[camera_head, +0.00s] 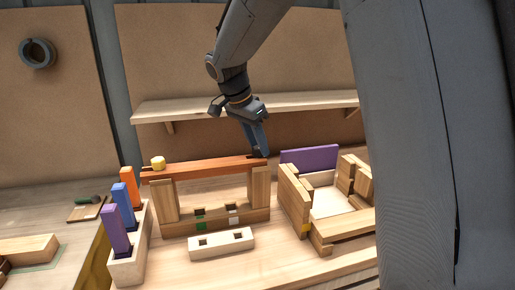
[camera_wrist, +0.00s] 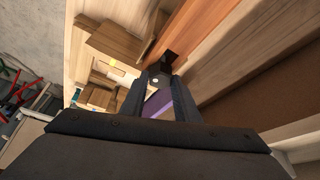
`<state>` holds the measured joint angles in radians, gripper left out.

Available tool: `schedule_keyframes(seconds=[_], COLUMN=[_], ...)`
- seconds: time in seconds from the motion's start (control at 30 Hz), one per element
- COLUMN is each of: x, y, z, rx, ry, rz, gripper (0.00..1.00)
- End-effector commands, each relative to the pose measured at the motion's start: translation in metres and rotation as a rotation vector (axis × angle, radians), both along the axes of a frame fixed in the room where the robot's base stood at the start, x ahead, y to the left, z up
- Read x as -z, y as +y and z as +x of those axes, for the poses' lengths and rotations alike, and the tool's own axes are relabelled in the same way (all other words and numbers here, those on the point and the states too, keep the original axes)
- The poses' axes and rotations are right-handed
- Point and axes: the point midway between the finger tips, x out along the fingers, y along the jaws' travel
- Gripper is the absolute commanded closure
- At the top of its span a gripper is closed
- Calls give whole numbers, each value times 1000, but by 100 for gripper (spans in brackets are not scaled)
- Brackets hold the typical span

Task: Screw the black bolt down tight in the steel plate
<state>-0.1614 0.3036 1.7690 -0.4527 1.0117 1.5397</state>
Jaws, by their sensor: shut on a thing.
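My gripper (camera_head: 259,148) points down at the right end of a reddish-brown beam. In the wrist view its two fingers (camera_wrist: 160,78) come close together on a small dark thing. A black piece (camera_wrist: 168,57), which may be the black bolt, shows at the fingertips against the beam. How deep it sits and whether it is upright I cannot tell. I cannot make out a steel plate in either view; the fingers hide part of that spot.
A holder (camera_head: 128,268) with coloured blocks stands left. A white slotted block (camera_head: 222,243) lies in front. A purple board (camera_head: 309,158) and wooden box parts stand right. A shelf (camera_head: 190,107) runs behind.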

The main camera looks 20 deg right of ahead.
Motion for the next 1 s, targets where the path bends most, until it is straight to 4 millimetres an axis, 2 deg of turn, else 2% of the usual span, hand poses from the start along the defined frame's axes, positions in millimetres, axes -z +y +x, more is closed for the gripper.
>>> schedule_keyframes(seconds=[0.33,0.73,0.83,1.0], x=[4,3,3,3], y=[0,0,-1,0], z=[-2,-1,-1,-2], rx=[47,609,693,718], ry=[8,9,7,6], rz=[1,-2,-1,-1], gripper=[99,98,98,98])
